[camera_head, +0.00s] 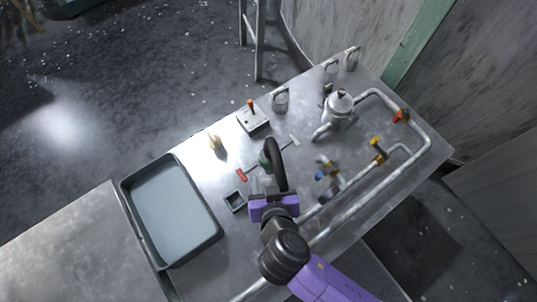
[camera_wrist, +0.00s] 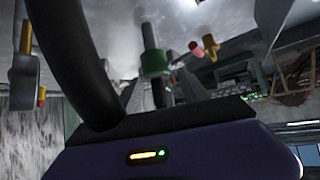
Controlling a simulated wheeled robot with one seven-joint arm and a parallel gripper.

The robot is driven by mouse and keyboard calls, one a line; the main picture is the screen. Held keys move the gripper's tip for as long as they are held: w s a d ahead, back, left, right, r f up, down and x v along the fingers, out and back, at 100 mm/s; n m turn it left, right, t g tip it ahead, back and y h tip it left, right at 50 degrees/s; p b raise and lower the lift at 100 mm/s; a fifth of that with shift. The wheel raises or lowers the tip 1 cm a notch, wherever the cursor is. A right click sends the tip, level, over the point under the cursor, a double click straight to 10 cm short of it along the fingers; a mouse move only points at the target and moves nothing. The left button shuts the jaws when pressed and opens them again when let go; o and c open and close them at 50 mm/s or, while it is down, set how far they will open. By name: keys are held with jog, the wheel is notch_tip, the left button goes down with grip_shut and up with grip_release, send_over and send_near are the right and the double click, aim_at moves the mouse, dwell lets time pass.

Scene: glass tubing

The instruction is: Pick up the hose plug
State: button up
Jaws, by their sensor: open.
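A small green-collared piece (camera_head: 264,157) stands near the middle of the metal table; it may be the hose plug, but I cannot tell for sure. In the wrist view a green collar with a pale rod (camera_wrist: 153,52) shows just beyond my gripper's body, probably the same piece. My gripper (camera_head: 271,163) is open and low over the table, its black curved finger beside and partly covering the green piece. In the wrist view that finger fills the left centre. I see no clear contact. A small brass-coloured piece (camera_head: 215,142) stands apart to the left.
A grey tray (camera_head: 210,242) lies left, with a small dark square dish (camera_head: 234,201) beside my gripper. A red-handled tool (camera_head: 242,175) lies close by. Metal pipes with valves (camera_head: 378,150) and a silver kettle-like vessel (camera_head: 339,108) stand right. A switch box (camera_head: 253,119) sits behind.

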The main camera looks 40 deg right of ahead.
aim_at(269, 148)
jog(key=w+d+r+m+h, duration=0.2)
jog(key=w, duration=0.1)
jog(key=w+r+m+h, duration=0.1)
jog(key=w, duration=0.1)
jog(key=shift+d+r+h+b, duration=0.15)
jog(key=shift+d+h+b, duration=0.2)
jog(key=shift+d+h, duration=0.05)
jog(key=shift+w+d, duration=0.1)
jog(key=shift+d, duration=0.05)
jog(key=x, duration=0.3)
jog(key=p+x, duration=0.1)
jog(key=x, duration=0.3)
jog(key=shift+f+p, duration=0.3)
jog(key=shift+f, duration=0.15)
jog(key=shift+c, duration=0.4)
grip_shut()
